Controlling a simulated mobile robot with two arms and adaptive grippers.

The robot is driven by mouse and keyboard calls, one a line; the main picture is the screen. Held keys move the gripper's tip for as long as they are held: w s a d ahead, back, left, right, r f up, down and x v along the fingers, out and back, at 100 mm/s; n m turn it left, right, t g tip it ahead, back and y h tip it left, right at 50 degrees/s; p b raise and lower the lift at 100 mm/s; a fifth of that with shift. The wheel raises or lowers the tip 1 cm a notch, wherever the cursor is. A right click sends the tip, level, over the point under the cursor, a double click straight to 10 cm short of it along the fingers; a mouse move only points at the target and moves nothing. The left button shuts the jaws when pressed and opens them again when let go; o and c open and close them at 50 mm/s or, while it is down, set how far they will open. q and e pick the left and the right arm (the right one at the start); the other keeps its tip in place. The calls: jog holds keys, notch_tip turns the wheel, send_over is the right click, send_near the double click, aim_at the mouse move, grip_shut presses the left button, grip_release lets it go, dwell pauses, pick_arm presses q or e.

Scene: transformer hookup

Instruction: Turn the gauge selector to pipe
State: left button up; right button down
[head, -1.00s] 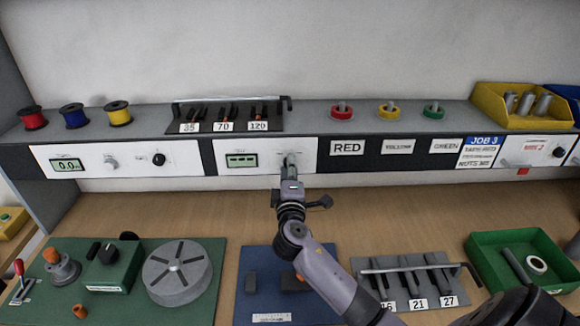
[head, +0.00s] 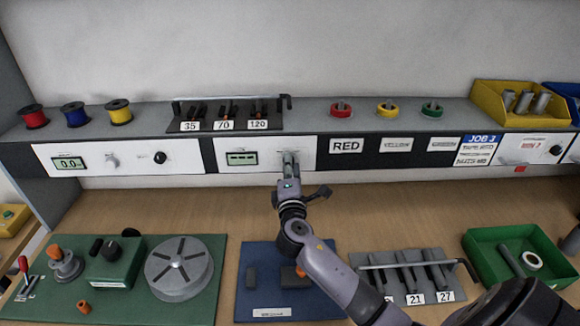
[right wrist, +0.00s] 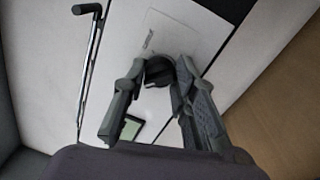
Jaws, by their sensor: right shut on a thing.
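The gauge panel (head: 297,151) is the white middle panel on the shelf front, with a small green display (head: 242,159) showing dashes. Its dark round selector knob (right wrist: 158,71) shows in the right wrist view. My right gripper (head: 290,158) reaches up to the panel and hides most of the knob in the head view. In the right wrist view its fingers (right wrist: 160,74) are shut on the knob, one on each side. Lettering on the panel is too small to read. My left gripper is not in view.
A left panel (head: 132,158) with a display reading about 0.0 and two knobs sits beside it. A rack with black handles (head: 225,112) stands above. On the bench are a green fixture board (head: 110,300), a blue mat (head: 255,308) and a green tray (head: 487,262).

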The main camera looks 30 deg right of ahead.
jog(key=shift+a+f, duration=0.1)
jog(key=shift+f, duration=0.1)
jog(key=c, duration=1.6)
grip_release()
jog(key=o, duration=0.3)
jog(key=shift+r, duration=0.1)
jog(key=shift+s, duration=0.1)
jog(key=v, duration=1.1)
jog(key=shift+s+a, duration=0.3)
